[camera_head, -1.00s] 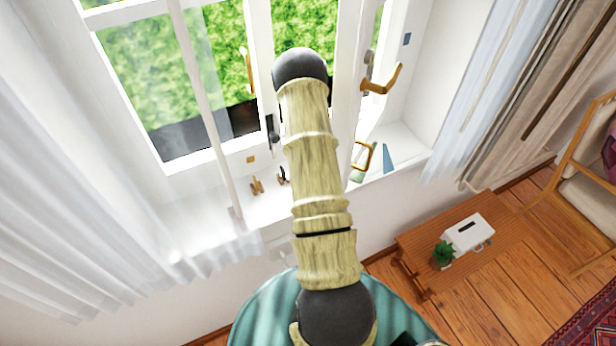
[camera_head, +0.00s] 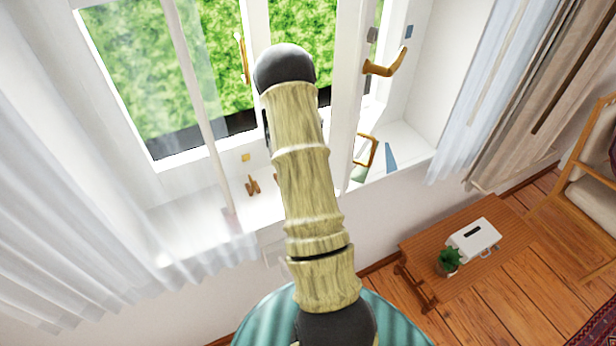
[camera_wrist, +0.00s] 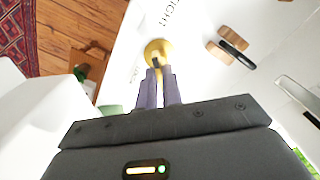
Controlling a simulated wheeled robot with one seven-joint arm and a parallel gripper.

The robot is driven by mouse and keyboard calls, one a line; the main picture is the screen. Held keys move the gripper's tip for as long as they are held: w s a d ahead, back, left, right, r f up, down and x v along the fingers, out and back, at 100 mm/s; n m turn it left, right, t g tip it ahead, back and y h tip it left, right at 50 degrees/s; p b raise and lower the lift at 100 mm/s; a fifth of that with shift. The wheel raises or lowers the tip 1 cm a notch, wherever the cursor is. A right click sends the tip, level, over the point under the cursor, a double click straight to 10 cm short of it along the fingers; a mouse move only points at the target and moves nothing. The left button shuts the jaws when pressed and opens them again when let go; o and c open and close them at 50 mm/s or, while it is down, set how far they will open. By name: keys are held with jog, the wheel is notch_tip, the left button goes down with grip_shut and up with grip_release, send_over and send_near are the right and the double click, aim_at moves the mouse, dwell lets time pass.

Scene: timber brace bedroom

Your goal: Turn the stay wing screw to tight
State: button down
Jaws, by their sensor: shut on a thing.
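The stay wing screw (camera_wrist: 157,51) is a round brass piece with a small dark wing, on a white surface in the wrist view. My gripper (camera_wrist: 159,72) has its two purple-grey fingers close together at the wing, shut on it. The fingertips partly cover the wing, so its exact angle is hard to read. Dark lettering ending in "IGHT" (camera_wrist: 172,12) shows beyond the brass piece, and a fainter mark lies to its left. In the head view my arm hides the gripper and the screw.
Wooden blocks (camera_wrist: 232,46) with a dark bar stand right of the screw; wooden pieces also show on the sill (camera_head: 252,186). An open window sash with a brass handle (camera_head: 385,63) is right of my arm. A low table (camera_head: 420,250) holds a white box and plant.

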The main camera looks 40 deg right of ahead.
jog(key=m+b, duration=0.1)
jog(key=m, duration=0.2)
jog(key=shift+m, duration=2.2)
jog(key=c, duration=1.6)
grip_release()
jog(key=shift+o, duration=0.2)
jog(key=shift+r+b, duration=0.1)
jog(key=shift+b, duration=0.2)
notch_tip(320, 180, up, 17)
jog(key=b, duration=0.4)
jog(key=shift+a+r, duration=0.1)
